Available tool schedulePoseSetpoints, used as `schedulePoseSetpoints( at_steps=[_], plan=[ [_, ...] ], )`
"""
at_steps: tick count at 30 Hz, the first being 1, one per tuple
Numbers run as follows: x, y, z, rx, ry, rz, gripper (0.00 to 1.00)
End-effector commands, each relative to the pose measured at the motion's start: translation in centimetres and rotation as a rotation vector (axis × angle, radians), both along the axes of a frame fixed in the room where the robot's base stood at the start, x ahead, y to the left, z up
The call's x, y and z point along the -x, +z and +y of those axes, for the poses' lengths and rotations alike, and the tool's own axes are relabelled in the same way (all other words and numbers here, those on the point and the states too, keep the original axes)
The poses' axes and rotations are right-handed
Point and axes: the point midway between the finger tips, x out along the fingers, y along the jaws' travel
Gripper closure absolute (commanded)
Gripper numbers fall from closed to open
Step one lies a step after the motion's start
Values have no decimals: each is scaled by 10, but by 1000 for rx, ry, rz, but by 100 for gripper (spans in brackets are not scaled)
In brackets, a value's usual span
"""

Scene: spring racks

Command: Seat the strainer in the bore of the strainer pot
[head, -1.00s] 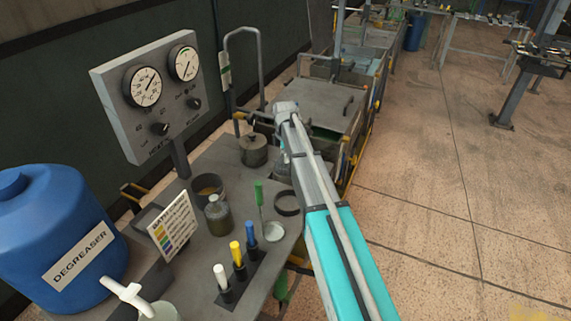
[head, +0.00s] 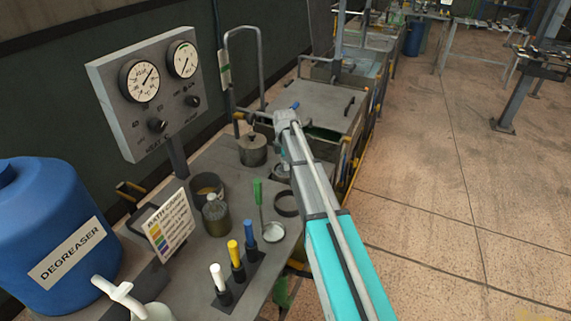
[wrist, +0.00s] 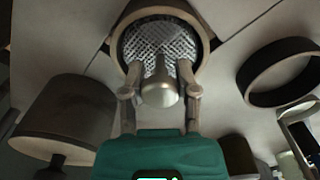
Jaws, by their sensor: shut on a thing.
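In the wrist view my gripper (wrist: 160,78) is shut on the pale rounded knob of the strainer (wrist: 158,46). The strainer's round metal mesh shows just beyond the fingertips. A tan-brown round wall (wrist: 205,42), apparently the strainer pot, encircles the mesh. I cannot tell how deep the strainer sits or whether it touches the bore all round. In the head view the pot (head: 282,173) seems to stand partly hidden beside my arm, and my fingers and the strainer are hidden by the arm.
A lidded pot (head: 252,150) stands to the left and a black ring (head: 287,203) lies near the bench's right edge. An open tin (head: 207,186), a glass jar (head: 216,216), a dish (head: 272,233) and upright markers (head: 235,256) crowd the front.

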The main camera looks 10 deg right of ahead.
Motion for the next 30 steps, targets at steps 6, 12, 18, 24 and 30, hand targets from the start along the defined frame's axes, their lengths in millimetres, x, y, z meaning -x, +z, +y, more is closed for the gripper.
schedulePoseSetpoints(
  at_steps=[6, 12, 18, 24, 30],
  plan=[
    [0, -1, 0, 0, 0, 0, 29],
    [0, -1, 0, 0, 0, 0, 26],
    [0, -1, -1, 0, -1, 0, 26],
    [0, 4, 0, 0, -1, 0, 26],
    [0, 16, -1, 0, -1, 0, 26]
  ],
)
